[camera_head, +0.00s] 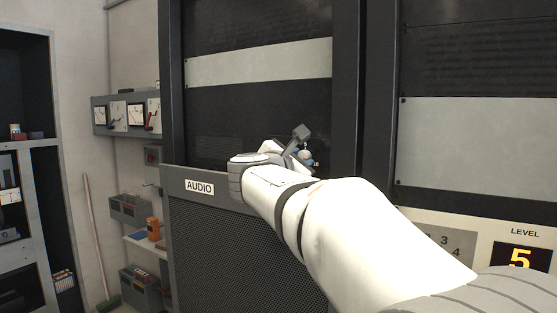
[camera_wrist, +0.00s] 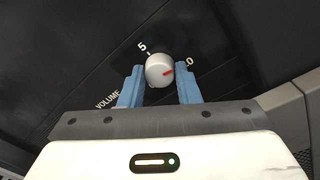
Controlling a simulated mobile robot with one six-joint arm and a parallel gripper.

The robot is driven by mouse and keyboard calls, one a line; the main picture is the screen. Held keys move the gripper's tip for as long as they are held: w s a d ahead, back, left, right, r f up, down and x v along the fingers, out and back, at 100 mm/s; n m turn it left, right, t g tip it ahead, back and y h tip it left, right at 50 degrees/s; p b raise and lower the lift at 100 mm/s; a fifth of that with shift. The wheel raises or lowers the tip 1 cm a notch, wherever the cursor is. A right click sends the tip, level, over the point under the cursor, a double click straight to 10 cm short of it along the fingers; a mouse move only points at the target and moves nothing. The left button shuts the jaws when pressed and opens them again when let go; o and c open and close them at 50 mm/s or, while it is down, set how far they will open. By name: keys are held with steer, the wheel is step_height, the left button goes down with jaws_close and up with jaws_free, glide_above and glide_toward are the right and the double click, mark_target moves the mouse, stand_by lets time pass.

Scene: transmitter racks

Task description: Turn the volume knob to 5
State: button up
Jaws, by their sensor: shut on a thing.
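The volume knob (camera_wrist: 159,71) is a round silver-grey knob on a dark panel in the wrist view. Its red pointer line points right, towards a partly covered label ending in 0, and away from the white 5 at its upper left. The word VOLUME runs at the left. My gripper (camera_wrist: 161,80) has its two blue fingers on either side of the knob and is shut on it. In the head view my gripper (camera_head: 306,156) is at the dark rack panel above the AUDIO label (camera_head: 199,187); I cannot make out the knob clearly there.
A display marked LEVEL (camera_head: 521,257) shows a yellow 5 at the lower right, partly cut off. A rack post (camera_head: 375,90) stands right of the audio rack. Wall meters (camera_head: 127,113), bins and a broom (camera_head: 97,235) are at the left, apart from my arm.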

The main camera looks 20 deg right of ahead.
steer(key=shift+a+f+n+g+p, duration=0.1)
steer(key=shift+n+g+p, duration=0.3)
steer(key=shift+n+p, duration=2.85)
steer(key=shift+a+n+g+p, duration=0.1)
steer(key=shift+n+g+p, duration=0.35)
steer(key=shift+n, duration=5.5)
steer(key=shift+f, duration=0.1)
steer(key=o, duration=0.9)
steer(key=shift+o, duration=0.3)
steer(key=shift+r, duration=0.2)
